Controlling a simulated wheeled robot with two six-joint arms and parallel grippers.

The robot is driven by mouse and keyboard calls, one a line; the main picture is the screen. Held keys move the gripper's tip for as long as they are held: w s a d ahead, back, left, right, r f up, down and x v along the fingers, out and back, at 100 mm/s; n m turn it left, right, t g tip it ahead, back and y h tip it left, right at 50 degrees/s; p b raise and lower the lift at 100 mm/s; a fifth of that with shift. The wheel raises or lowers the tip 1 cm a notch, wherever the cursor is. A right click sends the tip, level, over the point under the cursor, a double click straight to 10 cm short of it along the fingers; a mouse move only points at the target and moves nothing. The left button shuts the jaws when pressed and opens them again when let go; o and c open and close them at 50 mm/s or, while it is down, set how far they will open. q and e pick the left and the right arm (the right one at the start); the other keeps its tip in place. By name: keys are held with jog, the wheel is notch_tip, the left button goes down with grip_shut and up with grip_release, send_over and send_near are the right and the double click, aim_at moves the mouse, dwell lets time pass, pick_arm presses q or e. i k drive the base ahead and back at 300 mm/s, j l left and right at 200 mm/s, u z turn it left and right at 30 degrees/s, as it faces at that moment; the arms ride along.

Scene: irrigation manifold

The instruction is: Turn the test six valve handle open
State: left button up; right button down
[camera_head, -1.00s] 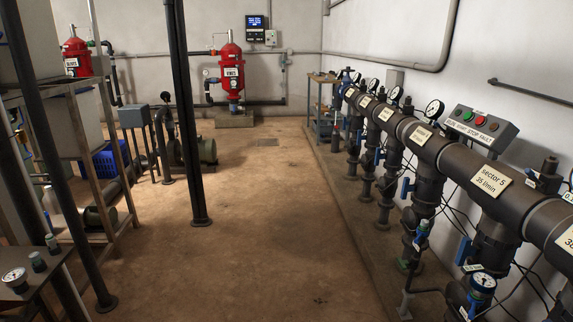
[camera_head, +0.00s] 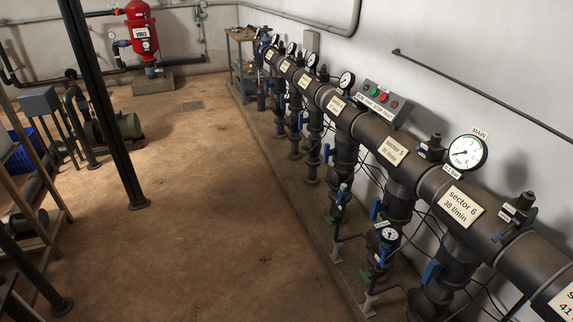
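The sector 6 label (camera_head: 458,207) is on the large dark manifold pipe at the right. Below it, a blue handle (camera_head: 431,271) sits on the dark branch pipe. To its left, a small gauge with a blue rim (camera_head: 388,235) stands on a thin side pipe, and a small fitting with blue and green parts (camera_head: 341,196) stands further left. Another blue handle (camera_head: 375,208) is on the neighbouring branch. I cannot read any tag naming test six, so I cannot tell which handle is its valve. Neither of my grippers is in view.
The manifold (camera_head: 376,133) runs along the right wall, with a large main gauge (camera_head: 467,153) and a control box (camera_head: 384,102) above it. The brown floor (camera_head: 220,230) to its left is clear. A dark post (camera_head: 105,110) and a shelf frame stand at the left.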

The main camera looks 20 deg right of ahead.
aim_at(366, 277)
jog(key=z, duration=1.2)
